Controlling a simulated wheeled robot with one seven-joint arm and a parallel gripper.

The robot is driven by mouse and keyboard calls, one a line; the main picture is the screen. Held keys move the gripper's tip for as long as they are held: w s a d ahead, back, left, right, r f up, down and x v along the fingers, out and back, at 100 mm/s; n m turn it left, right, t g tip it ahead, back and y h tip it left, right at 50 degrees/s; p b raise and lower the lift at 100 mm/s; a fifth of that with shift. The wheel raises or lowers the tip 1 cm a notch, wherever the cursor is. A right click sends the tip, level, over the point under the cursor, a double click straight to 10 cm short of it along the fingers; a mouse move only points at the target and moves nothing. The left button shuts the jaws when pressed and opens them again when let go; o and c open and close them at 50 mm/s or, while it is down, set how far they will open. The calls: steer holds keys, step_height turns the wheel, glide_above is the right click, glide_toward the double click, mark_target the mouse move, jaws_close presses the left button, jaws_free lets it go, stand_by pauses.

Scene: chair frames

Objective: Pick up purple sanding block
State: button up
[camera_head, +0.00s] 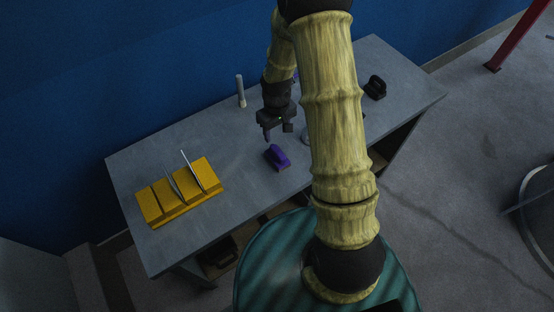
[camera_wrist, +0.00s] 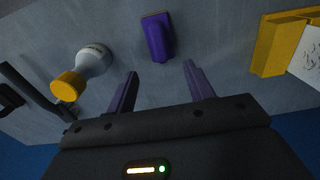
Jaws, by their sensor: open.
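The purple sanding block (camera_head: 277,157) lies on the grey table near its front edge. In the wrist view the purple sanding block (camera_wrist: 157,37) is at the top middle, beyond the fingertips and roughly between their lines. My gripper (camera_head: 278,133) is above the table, just behind the block in the head view. It is open and empty, with both purple-tinted fingers apart in the wrist view (camera_wrist: 161,80). The fingers do not touch the block.
A yellow slotted holder (camera_head: 180,194) with thin upright pieces stands at the left. A white bottle with a yellow cap (camera_wrist: 84,70) stands near my gripper. A pale cylinder (camera_head: 240,91) is at the back and a black object (camera_head: 375,88) at the right.

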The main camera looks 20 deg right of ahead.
mark_target(278, 151)
step_height(278, 151, down, 6)
steer(key=b, duration=0.4)
steer(key=shift+f, duration=0.25)
steer(key=f+b, duration=0.4)
steer(key=f, duration=0.1)
steer(key=shift+s+d+f, duration=0.1)
steer(key=shift+s, duration=0.1)
jaws_close()
stand_by(0.4)
